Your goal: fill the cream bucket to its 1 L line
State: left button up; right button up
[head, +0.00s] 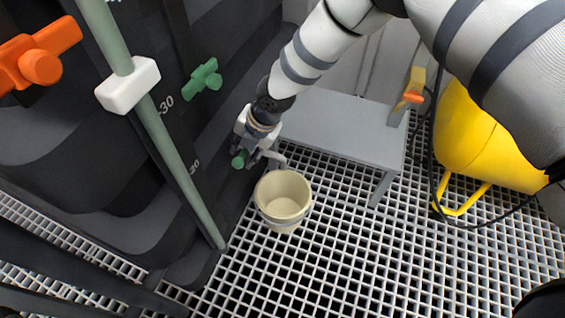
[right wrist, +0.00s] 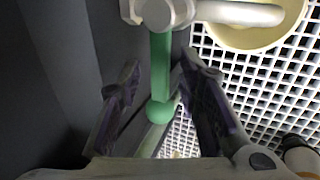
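The cream bucket (head: 283,193) stands upright on the white floor grating; its inside looks empty, and I make out no water or 1 L line. Part of its rim (right wrist: 262,42) shows in the right wrist view. A pale tap spout (right wrist: 240,13) reaches over the bucket from the dark vessel (head: 215,135). The tap's green handle (right wrist: 161,75) lies between the fingers of my right gripper (right wrist: 163,88), with gaps on both sides, so the gripper is open around it. In the head view my right gripper (head: 246,155) partly hides the tap. My left gripper is out of view.
A grey bench (head: 335,125) stands behind the bucket. A yellow wheeled container (head: 480,140) with a black cable is at the right. Another green valve handle (head: 203,78) and an orange one (head: 40,62) are on the vessels. The grating (head: 320,265) in front is clear.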

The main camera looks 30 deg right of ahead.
grip_shut()
